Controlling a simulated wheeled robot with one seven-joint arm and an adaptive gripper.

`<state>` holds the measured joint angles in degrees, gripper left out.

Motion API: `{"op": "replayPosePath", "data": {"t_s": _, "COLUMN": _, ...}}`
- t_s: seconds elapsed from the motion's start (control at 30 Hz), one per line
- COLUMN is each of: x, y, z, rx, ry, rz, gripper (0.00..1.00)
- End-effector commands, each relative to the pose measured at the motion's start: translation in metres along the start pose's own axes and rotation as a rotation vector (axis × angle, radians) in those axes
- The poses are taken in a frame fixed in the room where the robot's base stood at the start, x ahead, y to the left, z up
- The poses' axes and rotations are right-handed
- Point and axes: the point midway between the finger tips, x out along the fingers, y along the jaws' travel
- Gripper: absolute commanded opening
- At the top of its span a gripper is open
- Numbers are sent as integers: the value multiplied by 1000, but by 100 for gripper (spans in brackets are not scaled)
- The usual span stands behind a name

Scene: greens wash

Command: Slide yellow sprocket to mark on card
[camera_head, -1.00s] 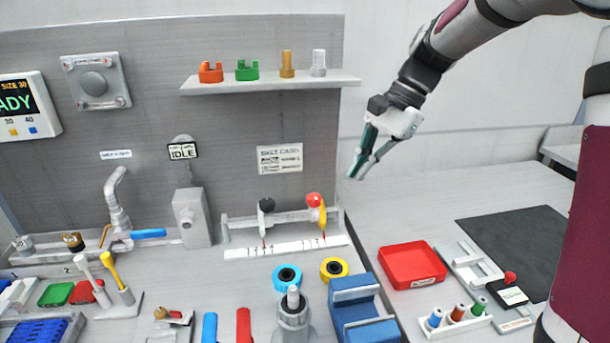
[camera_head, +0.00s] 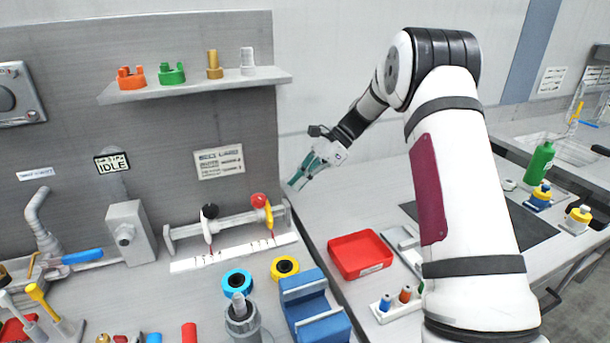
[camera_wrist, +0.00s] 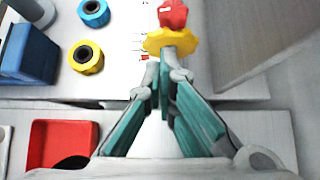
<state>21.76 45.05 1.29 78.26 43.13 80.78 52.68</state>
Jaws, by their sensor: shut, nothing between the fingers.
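The yellow sprocket (camera_head: 269,216) sits by the red knob (camera_head: 258,200) at the right end of a white rail (camera_head: 232,223). In the wrist view the sprocket (camera_wrist: 173,41) shows with the red knob (camera_wrist: 172,14) beyond it. A white strip with small marks (camera_head: 192,265) lies below the rail. The card (camera_head: 219,162) hangs on the grey panel above; its print is too small to read. My gripper (camera_head: 291,187) has teal fingers, is shut and empty, and is just right of the sprocket. In the wrist view its fingertips (camera_wrist: 166,72) point at the sprocket; contact cannot be told.
A black knob (camera_head: 209,211) is on the same rail, left of the sprocket. Blue (camera_head: 238,278) and yellow (camera_head: 285,267) rings, a blue block (camera_head: 313,308) and a red tray (camera_head: 360,254) are in front. A shelf (camera_head: 195,85) with several parts juts out above.

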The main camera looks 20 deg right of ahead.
Motion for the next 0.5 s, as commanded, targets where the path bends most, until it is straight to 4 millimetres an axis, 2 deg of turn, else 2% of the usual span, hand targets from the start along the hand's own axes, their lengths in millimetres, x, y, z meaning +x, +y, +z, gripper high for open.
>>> {"op": "replayPosePath", "data": {"t_s": 0.1, "x": 22, "y": 1, "z": 2, "rx": -1, "ry": -1, "rz": 3, "gripper": 0}}
{"op": "replayPosePath", "data": {"t_s": 0.23, "x": 41, "y": 1, "z": 1, "rx": 0, "ry": 0, "rz": 3, "gripper": 0}}
{"op": "replayPosePath", "data": {"t_s": 0.5, "x": 58, "y": 0, "z": 0, "rx": -1, "ry": 2, "rz": -1, "gripper": 0}}
